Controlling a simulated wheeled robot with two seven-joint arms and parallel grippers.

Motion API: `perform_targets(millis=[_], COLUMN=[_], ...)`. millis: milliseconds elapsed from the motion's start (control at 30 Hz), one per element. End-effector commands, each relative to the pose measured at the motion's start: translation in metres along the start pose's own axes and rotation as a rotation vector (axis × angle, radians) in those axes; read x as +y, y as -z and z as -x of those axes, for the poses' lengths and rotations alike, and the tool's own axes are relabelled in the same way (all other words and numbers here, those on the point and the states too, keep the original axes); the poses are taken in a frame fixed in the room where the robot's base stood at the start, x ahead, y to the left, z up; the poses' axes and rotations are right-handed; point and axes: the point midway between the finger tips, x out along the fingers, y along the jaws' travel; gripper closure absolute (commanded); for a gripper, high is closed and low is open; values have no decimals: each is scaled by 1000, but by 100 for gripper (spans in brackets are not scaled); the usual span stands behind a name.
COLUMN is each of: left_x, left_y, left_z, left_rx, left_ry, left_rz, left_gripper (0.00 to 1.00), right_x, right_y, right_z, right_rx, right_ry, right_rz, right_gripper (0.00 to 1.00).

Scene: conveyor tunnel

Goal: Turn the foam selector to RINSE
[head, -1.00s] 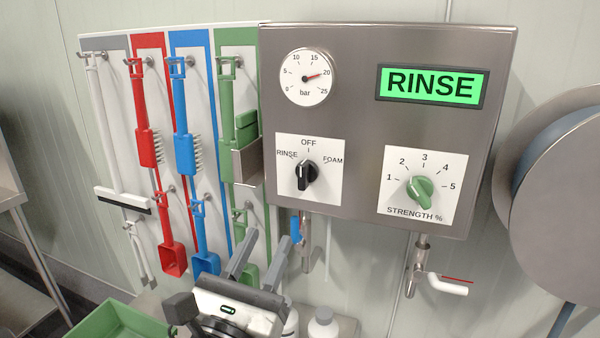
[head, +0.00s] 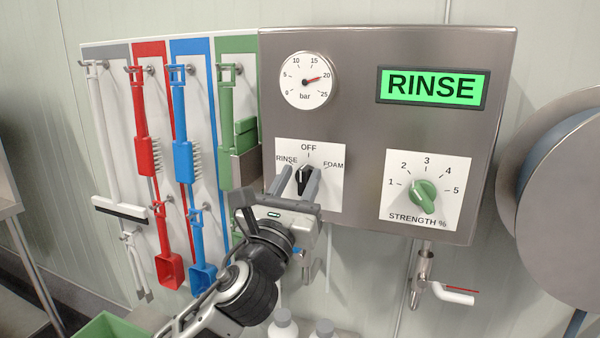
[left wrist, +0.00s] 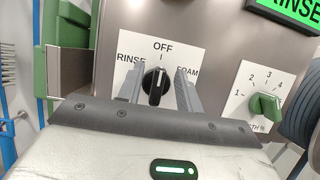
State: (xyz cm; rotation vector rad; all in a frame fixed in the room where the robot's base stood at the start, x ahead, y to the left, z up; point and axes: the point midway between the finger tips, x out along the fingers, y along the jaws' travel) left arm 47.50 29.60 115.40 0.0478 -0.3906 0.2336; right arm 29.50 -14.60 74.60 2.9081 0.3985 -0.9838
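The foam selector is a black knob (head: 304,178) on a white plate marked RINSE, OFF and FOAM, on the steel panel (head: 370,130). My left gripper (head: 299,172) is in front of this plate, its two fingers apart, one on each side of the knob. In the left wrist view the knob (left wrist: 155,84) stands between the fingers (left wrist: 156,72), with a gap visible on both sides. Its grip looks near upright; its exact setting is hard to tell. The display (head: 432,87) reads RINSE on green. My right gripper is not in view.
A green strength knob (head: 423,194) sits to the right, with a pressure gauge (head: 306,80) above the selector. Brushes and scoops hang on a coloured board at left. A valve pipe (head: 420,270) hangs below the panel and a hose reel (head: 565,200) is at right.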

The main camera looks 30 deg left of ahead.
Motion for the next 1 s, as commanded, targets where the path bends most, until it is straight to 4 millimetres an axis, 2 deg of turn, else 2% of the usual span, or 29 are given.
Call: perform_targets(millis=[133, 400, 433, 533, 567, 1000], left_x=[0, 0, 0, 0, 0, 0], left_y=[0, 1, 1, 1, 1, 6], left_z=[-9, -10, -10, -10, -10, -9], left_rx=[0, 1, 1, 1, 1, 15], left_ry=[0, 1, 1, 1, 1, -17], left_rz=[1, 1, 1, 1, 1, 43], left_gripper=[65, 65, 67, 95, 100, 100], right_x=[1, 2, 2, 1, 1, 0], right_y=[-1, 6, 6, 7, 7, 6], right_z=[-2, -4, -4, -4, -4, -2], right_rx=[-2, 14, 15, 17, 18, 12], right_ry=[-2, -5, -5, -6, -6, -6], right_rz=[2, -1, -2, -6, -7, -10], right_gripper=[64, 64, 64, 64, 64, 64])
